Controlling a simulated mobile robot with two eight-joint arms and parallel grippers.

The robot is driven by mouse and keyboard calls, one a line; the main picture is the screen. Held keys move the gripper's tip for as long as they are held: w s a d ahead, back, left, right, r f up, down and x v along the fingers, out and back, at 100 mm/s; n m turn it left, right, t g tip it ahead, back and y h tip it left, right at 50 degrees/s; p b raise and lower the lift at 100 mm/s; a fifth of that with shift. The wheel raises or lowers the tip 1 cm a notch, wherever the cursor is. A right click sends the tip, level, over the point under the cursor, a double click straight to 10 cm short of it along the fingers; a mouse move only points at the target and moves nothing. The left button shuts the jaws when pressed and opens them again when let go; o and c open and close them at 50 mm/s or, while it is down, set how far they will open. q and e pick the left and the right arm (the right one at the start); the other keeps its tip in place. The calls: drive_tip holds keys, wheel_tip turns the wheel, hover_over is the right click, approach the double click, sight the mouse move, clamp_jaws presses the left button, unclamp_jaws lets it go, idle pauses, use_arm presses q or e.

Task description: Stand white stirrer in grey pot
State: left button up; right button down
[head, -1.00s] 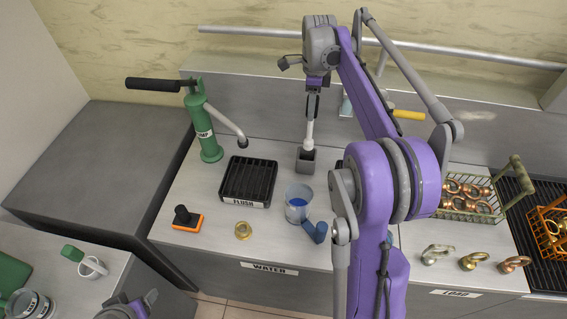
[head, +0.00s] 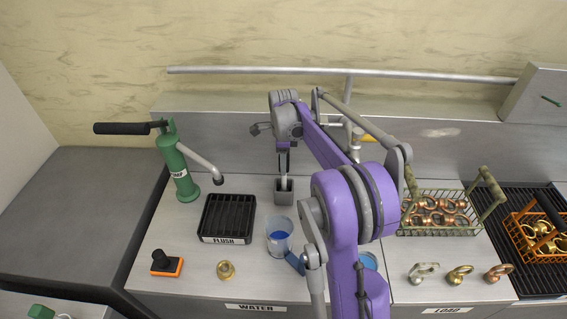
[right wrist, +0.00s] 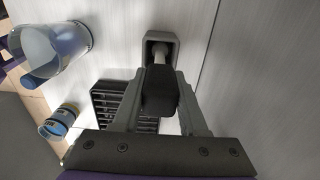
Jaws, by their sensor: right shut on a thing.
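The grey pot (head: 284,197) stands on the counter to the right of the black grate. My right gripper (head: 284,163) is above it, pointing down, shut on the white stirrer (head: 284,182). In the right wrist view, the stirrer's dark handle (right wrist: 158,92) is between the fingers of the gripper (right wrist: 159,110). Its pale shaft runs into the opening of the pot (right wrist: 171,40). The shaft's lower end is hidden inside the pot, so I cannot tell whether it touches the bottom. The stirrer looks about upright. My left gripper is out of view.
A clear beaker with blue contents (head: 278,238) stands in front of the pot. The black FLUSH grate (head: 228,217) and green pump (head: 178,170) are to the left. A wire basket of copper-coloured rings (head: 440,230) is to the right. My right arm hides part of the counter.

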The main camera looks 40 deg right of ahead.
drive_tip(key=shift+f, duration=0.25)
drive_tip(key=shift+c, duration=2.2)
unclamp_jaws()
drive_tip(key=shift+r, duration=0.1)
drive_tip(key=shift+r, duration=0.1)
